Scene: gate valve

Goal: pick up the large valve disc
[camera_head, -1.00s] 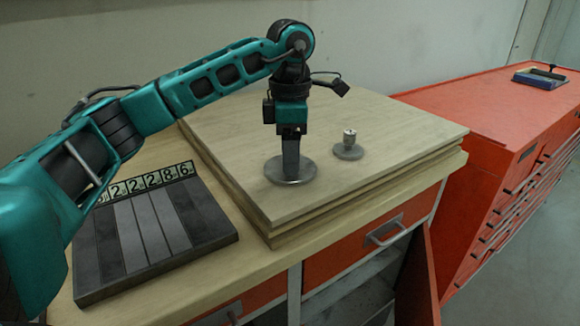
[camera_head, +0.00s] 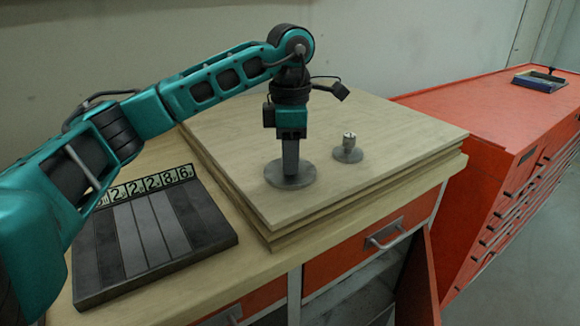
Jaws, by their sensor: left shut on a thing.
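The large valve disc (camera_head: 305,177) is a flat grey round plate near the middle of the stacked wooden boards. My left gripper (camera_head: 290,172) points straight down over its centre and is shut on it. The fingers hide the disc's middle, so the gripped part does not show. The disc looks flat on or very close to the board; I cannot tell whether there is a gap. A smaller valve disc (camera_head: 347,155) with a short upright stem stands on the board to the right. My right gripper is not in view.
The stacked wooden boards (camera_head: 400,130) lie on a workbench with orange drawers (camera_head: 345,245). A dark slatted tray with number labels (camera_head: 150,235) is at the left. An orange cabinet (camera_head: 480,115) with a small blue-edged tray (camera_head: 540,80) stands at the right. The board's right side is clear.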

